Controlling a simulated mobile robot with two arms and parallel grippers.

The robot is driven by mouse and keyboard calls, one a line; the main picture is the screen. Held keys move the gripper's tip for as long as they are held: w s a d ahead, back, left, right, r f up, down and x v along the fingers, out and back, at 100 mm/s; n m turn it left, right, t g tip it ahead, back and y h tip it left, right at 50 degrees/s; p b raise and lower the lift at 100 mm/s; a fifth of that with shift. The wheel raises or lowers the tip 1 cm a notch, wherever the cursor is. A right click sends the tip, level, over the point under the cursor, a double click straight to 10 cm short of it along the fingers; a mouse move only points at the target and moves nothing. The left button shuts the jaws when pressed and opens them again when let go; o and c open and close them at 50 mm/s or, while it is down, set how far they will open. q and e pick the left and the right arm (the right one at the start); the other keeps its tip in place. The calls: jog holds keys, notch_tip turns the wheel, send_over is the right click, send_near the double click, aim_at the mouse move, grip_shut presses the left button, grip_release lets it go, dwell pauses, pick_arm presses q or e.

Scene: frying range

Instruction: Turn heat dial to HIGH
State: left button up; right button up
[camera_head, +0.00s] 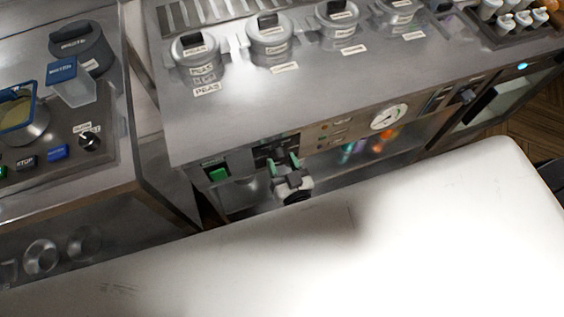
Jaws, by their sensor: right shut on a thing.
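My right gripper (283,163) is at the front control panel of the steel range. Its two green-tipped fingers are shut on the heat dial, between the green switch and the round gauge. The fingers and wrist hide most of the dial, so its pointer and setting cannot be read. A dark plate (264,151) shows just behind the fingers. My left gripper is not in view.
The panel also carries a green switch (218,174) and a white round gauge (388,116). Several lidded pots, one a grey pot (196,50), sit in the range top. A separate counter unit at left has a black knob (90,139) and a blue button (58,153).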

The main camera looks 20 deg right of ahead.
jog(key=m, duration=0.3)
jog(key=shift+m+b, duration=0.3)
jog(key=shift+m, duration=0.1)
jog(key=m+b, duration=0.1)
jog(key=m, duration=0.3)
jog(key=shift+f+m, duration=0.1)
jog(key=shift+m, duration=0.2)
jog(key=m+b, duration=0.1)
jog(key=m, duration=0.3)
jog(key=shift+m+b, duration=0.3)
jog(key=m+b, duration=0.1)
jog(key=m, duration=0.2)
jog(key=shift+m, duration=0.4)
jog(key=m+b, duration=0.2)
jog(key=m, duration=0.1)
jog(key=shift+f+m+h, duration=0.1)
jog(key=shift+m+h, duration=0.2)
jog(key=shift+m, duration=0.1)
jog(key=m+b, duration=0.2)
jog(key=m, duration=0.2)
jog(key=shift+m, duration=0.3)
jog(key=m+b, duration=0.2)
jog(key=m, duration=0.2)
jog(key=shift+m+b, duration=0.8)
jog(key=shift+m, duration=1.4)
